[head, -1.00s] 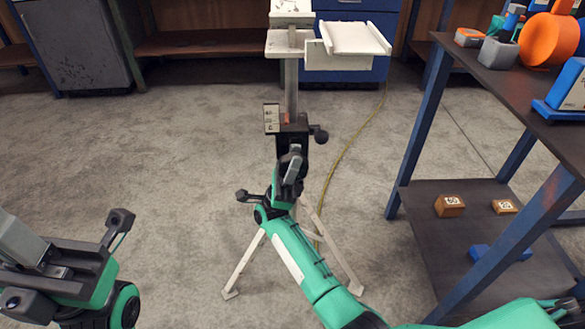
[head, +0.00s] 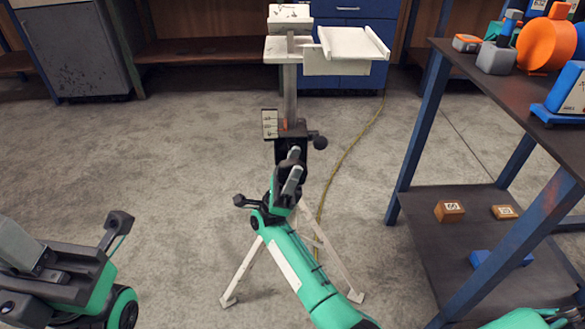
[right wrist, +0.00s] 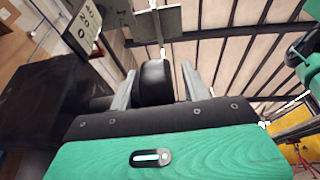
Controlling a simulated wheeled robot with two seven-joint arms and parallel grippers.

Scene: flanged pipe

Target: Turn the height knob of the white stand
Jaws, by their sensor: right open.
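The white stand (head: 290,92) stands upright in the middle of the head view, on splayed legs. A black housing is on its post, with a round black knob (head: 319,142) at its right side. My right gripper (head: 293,168) is open in front of the housing, below and left of that knob. In the right wrist view a black cylindrical knob (right wrist: 155,82) lies between the two grey fingers; I cannot tell whether they touch it. My left gripper (head: 30,262) is at the lower left, away from the stand; its opening is unclear.
A dark-topped shelf with blue legs (head: 418,130) stands close on the right, with an orange reel (head: 548,45) on top and small brown boxes (head: 450,211) below. A yellow cable (head: 345,155) runs along the floor behind the stand. The floor to the left is clear.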

